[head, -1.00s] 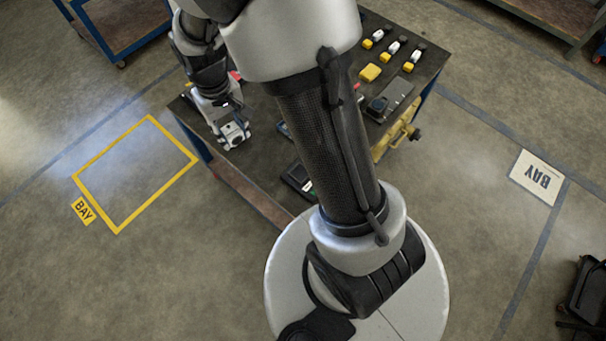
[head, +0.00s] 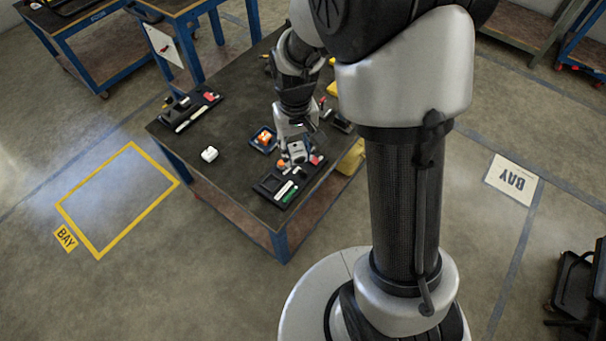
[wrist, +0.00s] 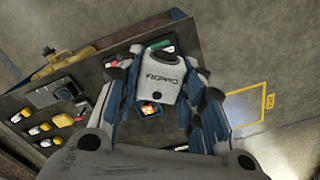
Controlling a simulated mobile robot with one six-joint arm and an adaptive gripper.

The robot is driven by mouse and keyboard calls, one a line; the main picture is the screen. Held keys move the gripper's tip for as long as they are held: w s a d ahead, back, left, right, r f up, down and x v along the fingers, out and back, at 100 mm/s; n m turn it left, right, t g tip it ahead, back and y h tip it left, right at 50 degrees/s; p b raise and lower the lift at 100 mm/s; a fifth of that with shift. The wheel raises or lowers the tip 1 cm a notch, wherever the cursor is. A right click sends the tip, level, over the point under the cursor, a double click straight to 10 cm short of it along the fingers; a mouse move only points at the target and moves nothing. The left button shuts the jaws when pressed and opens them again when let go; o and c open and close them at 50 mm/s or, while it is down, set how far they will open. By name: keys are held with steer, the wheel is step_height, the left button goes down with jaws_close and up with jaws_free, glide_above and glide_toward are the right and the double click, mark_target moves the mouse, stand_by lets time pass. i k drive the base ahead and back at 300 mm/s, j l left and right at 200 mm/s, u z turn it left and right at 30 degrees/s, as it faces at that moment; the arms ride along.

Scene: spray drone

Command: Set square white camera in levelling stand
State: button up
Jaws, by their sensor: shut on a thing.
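My gripper (wrist: 165,90) is shut on a pale grey-white camera (wrist: 154,76), which bears the word CAMERA and sits between the two fingers in the wrist view. In the head view my gripper (head: 298,143) is over the table, with the camera (head: 298,151) in it close to a black tray. I cannot tell whether the camera touches anything below. I cannot clearly make out the levelling stand in either view.
The black tray (head: 268,187) holds white and green pieces. A blue tray (head: 258,148) with an orange item lies left of my gripper. Another black tray (head: 178,113) is farther back. Bare tabletop (head: 225,185) lies between.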

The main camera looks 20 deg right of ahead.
mark_target(271, 183)
steer(key=i+j+z, duration=0.2)
steer(key=j+z, duration=0.15)
steer(key=j, duration=0.25)
steer(key=i+j+z, duration=0.2)
steer(key=j+z, duration=0.2)
steer(key=j, duration=0.25)
steer(key=i+j, duration=0.1)
steer(key=j, duration=0.4)
steer(key=i, duration=0.05)
